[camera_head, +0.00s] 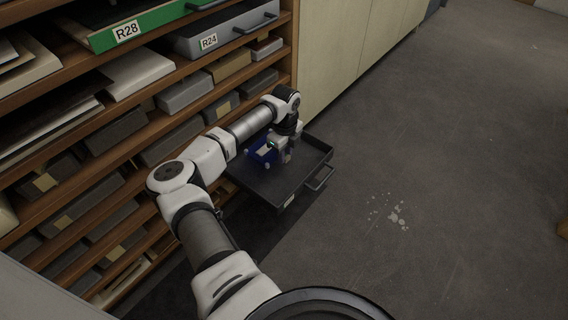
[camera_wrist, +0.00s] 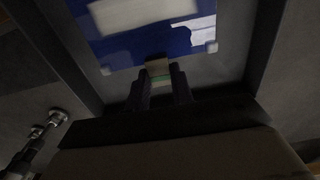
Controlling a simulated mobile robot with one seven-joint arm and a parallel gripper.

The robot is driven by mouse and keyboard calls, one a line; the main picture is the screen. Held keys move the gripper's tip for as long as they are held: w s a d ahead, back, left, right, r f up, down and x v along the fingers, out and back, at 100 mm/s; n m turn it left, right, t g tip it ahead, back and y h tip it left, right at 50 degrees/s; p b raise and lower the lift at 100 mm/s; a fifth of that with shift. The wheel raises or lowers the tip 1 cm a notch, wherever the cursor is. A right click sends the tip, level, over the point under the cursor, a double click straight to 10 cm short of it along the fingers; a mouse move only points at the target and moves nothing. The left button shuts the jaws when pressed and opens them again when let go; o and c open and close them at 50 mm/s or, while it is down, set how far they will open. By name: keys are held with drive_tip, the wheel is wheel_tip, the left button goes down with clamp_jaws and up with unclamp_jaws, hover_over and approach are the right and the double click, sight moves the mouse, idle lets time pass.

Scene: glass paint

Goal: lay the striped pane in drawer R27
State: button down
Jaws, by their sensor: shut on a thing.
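The striped pane (camera_head: 263,153) is blue with a broad white band. In the wrist view the pane (camera_wrist: 140,48) fills the top middle, with pale knobs at its near corners. My gripper (camera_head: 281,151) is over the drawer. In the wrist view its fingers (camera_wrist: 160,79) are shut on a small beige and green piece at the pane's near edge. The open dark grey drawer (camera_head: 275,187) lies beneath and around the pane. Its front label is too small to read. I cannot tell whether the pane touches the drawer floor.
A wooden rack (camera_head: 80,75) with several shelves of boxes and sheets stands at left. Above are a green drawer R28 (camera_head: 155,18) and a grey drawer R24 (camera_head: 225,36), both pulled out. Pale cabinets (camera_head: 345,45) continue behind. The floor (camera_head: 440,150) at right is clear, with pale paint spots.

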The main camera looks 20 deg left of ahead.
sight(284, 168)
wheel_tip(284, 168, down, 5)
drive_tip(key=shift+r+b, duration=0.15)
drive_tip(key=shift+b, duration=1.05)
drive_tip(key=shift+a, duration=0.15)
drive_tip(key=shift+r, duration=0.1)
drive_tip(key=c, duration=1.2)
unclamp_jaws()
drive_tip(key=shift+f, duration=0.2)
